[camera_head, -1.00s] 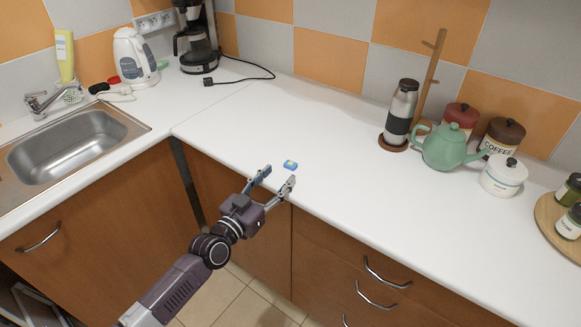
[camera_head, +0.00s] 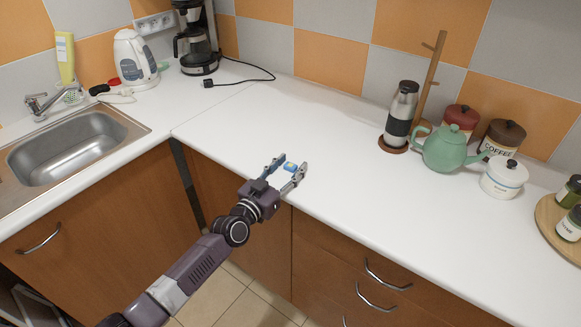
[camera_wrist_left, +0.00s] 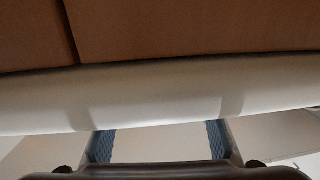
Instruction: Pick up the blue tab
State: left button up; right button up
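The blue tab (camera_head: 290,167) is a small blue piece with a yellow-green top, lying on the white counter near its front edge. My left gripper (camera_head: 291,162) is open, with its two fingers apart and the tab between them in the head view. I cannot tell whether a finger touches the tab. In the left wrist view the two blue-padded fingers (camera_wrist_left: 160,140) are spread, and the tab does not show there. My right gripper is not in view.
The white counter (camera_head: 300,115) is clear around the tab. A green teapot (camera_head: 444,149), a steel flask (camera_head: 400,115) and canisters stand to the right. A sink (camera_head: 70,150), kettle (camera_head: 134,58) and coffee maker (camera_head: 196,45) are at the left. Drawers are below.

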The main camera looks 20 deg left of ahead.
pick_arm(q)
jog(key=c, duration=0.7)
